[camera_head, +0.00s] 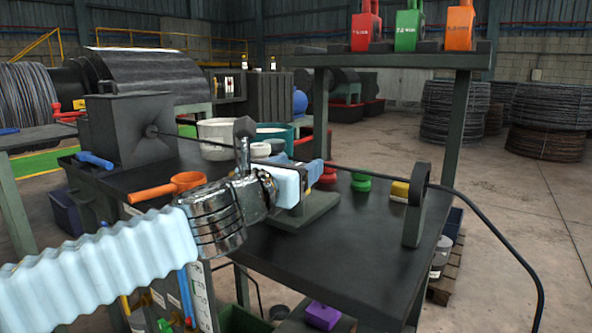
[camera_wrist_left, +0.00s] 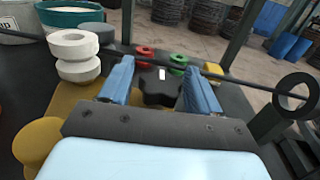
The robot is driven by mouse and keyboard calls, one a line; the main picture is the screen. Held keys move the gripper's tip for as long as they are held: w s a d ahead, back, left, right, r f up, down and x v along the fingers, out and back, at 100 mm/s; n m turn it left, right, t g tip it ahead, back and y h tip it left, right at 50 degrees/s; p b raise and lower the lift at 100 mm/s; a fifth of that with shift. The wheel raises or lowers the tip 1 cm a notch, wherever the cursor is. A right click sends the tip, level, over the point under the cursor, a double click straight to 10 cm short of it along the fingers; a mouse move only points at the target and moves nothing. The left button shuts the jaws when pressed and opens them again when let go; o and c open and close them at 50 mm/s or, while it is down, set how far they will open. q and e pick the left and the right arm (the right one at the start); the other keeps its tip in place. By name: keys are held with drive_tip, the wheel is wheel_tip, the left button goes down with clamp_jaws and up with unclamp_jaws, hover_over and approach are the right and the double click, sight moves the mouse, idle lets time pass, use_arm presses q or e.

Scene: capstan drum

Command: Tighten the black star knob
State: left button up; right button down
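The black star knob (camera_wrist_left: 160,88) shows in the left wrist view, with a small white mark near its top. My left gripper (camera_wrist_left: 160,66) is open, with one blue finger on each side of the knob. Dark gaps show between the knob and the fingers, and I cannot tell whether either finger touches it. In the head view my left gripper (camera_head: 312,172) is over the middle of the dark bench, pointing right, and the knob is hidden behind it. My right gripper is in neither view.
A dark cable (camera_head: 385,178) crosses the bench (camera_head: 330,262) and passes through a ringed post (camera_head: 414,215). Red (camera_head: 327,176) and green (camera_head: 361,182) discs and a yellow block (camera_head: 400,191) lie behind. White stacked rings (camera_wrist_left: 75,55) stand left. The front right bench is clear.

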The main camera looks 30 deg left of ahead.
use_arm(q)
drive_tip(key=shift+o, duration=0.5)
drive_tip(key=shift+f, duration=0.1)
drive_tip(key=s+p, duration=0.1)
drive_tip(key=s, duration=1.2)
drive_tip(key=shift+s+d+p, duration=0.3)
drive_tip(key=shift+s+d, duration=0.05)
drive_tip(key=shift+s, duration=0.05)
